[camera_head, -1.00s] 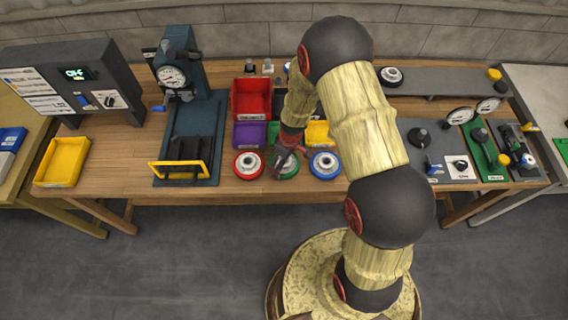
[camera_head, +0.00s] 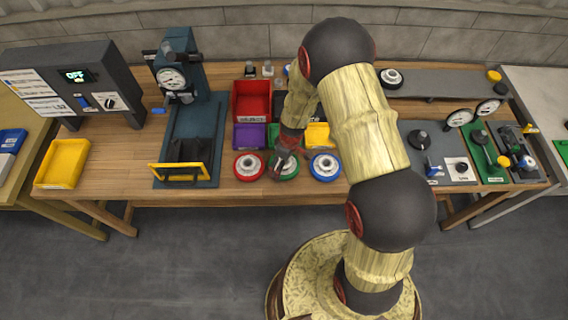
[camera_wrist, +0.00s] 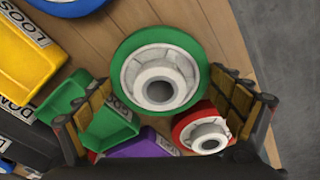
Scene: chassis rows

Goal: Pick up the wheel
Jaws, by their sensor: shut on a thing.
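Three wheels stand in a row at the front of the wooden bench: a red-rimmed wheel (camera_head: 249,167), a green-rimmed wheel (camera_head: 290,171) and a blue-rimmed wheel (camera_head: 325,166). My gripper (camera_head: 283,168) is at the green wheel and partly hides it in the head view. In the wrist view the green wheel (camera_wrist: 160,76), with its pale hub, lies between the two fingers (camera_wrist: 168,108), and my gripper is shut on it. The red wheel (camera_wrist: 203,129) is close beside the right finger. I cannot tell whether the green wheel is off the bench.
A red bin (camera_head: 251,98), a purple bin (camera_head: 249,136), a green bin (camera_wrist: 112,130) and a yellow bin (camera_head: 318,135) stand behind the wheels. A gauge press (camera_head: 180,80) is to the left. Gauges and fixtures fill the right side. Bare bench shows left of the red wheel.

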